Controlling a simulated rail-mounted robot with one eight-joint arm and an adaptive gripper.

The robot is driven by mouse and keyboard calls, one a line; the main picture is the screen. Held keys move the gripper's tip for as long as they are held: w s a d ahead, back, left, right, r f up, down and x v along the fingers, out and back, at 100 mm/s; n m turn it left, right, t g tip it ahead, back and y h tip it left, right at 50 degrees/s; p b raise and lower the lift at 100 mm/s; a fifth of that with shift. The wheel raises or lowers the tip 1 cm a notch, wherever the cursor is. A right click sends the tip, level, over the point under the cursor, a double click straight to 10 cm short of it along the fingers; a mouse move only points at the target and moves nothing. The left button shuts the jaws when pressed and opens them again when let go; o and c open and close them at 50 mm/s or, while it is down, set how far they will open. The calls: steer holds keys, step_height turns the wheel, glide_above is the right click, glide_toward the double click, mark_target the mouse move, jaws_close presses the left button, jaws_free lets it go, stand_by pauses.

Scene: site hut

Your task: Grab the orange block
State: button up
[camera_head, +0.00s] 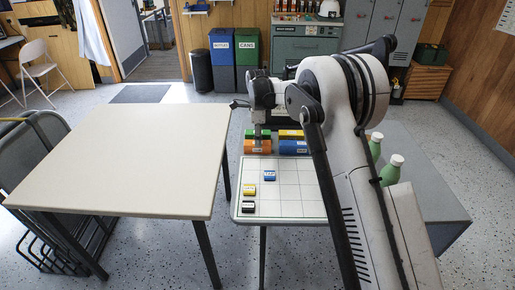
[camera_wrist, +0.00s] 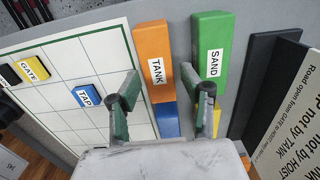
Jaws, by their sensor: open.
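The orange block (camera_head: 257,147), labelled TANK, lies at the back left of the gridded board's table. In the wrist view the orange block (camera_wrist: 153,52) lies lengthwise between a white grid board and a green block (camera_wrist: 209,48) labelled SAND. My gripper (camera_wrist: 160,88) is open and empty. Its two fingers appear on either side of the orange block's near end, the right one over the green block's side. I cannot tell how high the fingertips are above the block. In the head view my gripper (camera_head: 258,138) hangs at the blocks, partly hidden by my wrist.
A blue block (camera_head: 293,147) adjoins the orange one's end, with a yellow block (camera_head: 290,134) behind. Small tiles, blue (camera_head: 269,175), yellow (camera_head: 249,190) and black (camera_head: 248,207), lie on the grid board (camera_head: 296,192). Two green bottles (camera_head: 390,171) stand right. The left table (camera_head: 130,155) is bare.

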step_height(320, 180, down, 4)
steer(key=shift+s+a+f, duration=0.1)
steer(key=shift+a+f, duration=0.05)
steer(key=shift+f, duration=0.05)
steer(key=shift+c, duration=0.5)
steer(key=c, duration=0.9)
steer(key=shift+r, duration=0.15)
